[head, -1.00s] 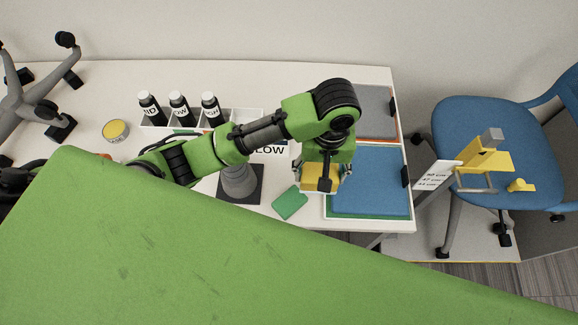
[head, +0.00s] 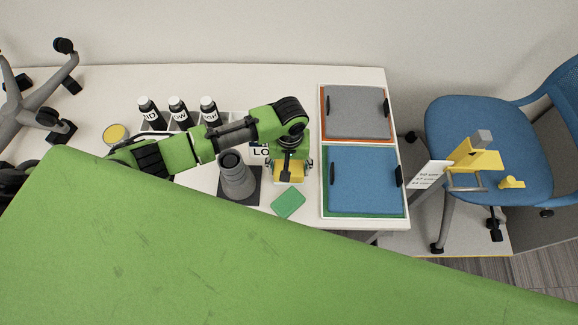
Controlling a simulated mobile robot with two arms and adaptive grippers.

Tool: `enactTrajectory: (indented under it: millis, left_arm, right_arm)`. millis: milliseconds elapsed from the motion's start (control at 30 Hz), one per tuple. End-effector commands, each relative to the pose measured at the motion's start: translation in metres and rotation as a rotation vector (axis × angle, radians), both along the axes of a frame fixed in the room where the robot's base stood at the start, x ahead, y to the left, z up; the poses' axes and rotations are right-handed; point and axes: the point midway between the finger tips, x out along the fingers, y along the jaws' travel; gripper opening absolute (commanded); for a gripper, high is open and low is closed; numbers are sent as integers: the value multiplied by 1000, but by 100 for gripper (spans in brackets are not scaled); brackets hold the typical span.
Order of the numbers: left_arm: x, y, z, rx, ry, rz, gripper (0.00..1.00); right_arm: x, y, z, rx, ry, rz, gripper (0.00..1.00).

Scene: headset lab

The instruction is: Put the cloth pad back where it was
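A yellow block-like pad (head: 289,173) is between the fingers of my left gripper (head: 289,168), which moves with it and appears shut on it. They are over the white table, left of the blue panel. A flat green pad (head: 288,203) lies on the table just in front of the gripper. I cannot tell from the frames which of the two is the cloth pad. My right gripper is not in view.
A blue panel (head: 363,180) and a grey panel (head: 357,112) with black handles lie at the table's right. A grey cone-shaped stand (head: 236,178) is left of the gripper. Several black bottles (head: 179,112) stand behind. A yellow-topped tin (head: 115,133) is at left.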

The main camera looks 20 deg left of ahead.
Motion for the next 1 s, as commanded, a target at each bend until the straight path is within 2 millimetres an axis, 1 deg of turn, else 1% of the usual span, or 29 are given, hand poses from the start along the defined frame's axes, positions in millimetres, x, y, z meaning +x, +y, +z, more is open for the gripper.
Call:
enactTrajectory:
  millis: [167,300,333,367,400,667,767,867,967,1000]
  left_arm:
    - [0,0,0,0,0,0,42]
    - [0,0,-3,0,0,0,42]
    - [0,0,-3,0,0,-1,70]
    - [0,0,-2,0,0,-1,77]
    - [0,0,-2,0,0,0,79]
    - [0,0,-2,0,0,0,79]
    - [0,0,1,1,-2,0,79]
    - [1,-1,10,0,-2,0,79]
    - [1,0,27,-2,-5,0,79]
    - [1,0,35,-2,-5,-1,79]
  right_arm:
    - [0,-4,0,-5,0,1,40]
    - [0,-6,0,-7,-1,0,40]
    - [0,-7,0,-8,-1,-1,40]
    - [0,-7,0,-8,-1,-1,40]
    - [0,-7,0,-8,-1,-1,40]
    - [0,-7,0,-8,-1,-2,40]
    - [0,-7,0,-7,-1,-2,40]
    - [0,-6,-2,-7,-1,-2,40]
    - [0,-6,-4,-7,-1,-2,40]
    - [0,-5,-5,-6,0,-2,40]
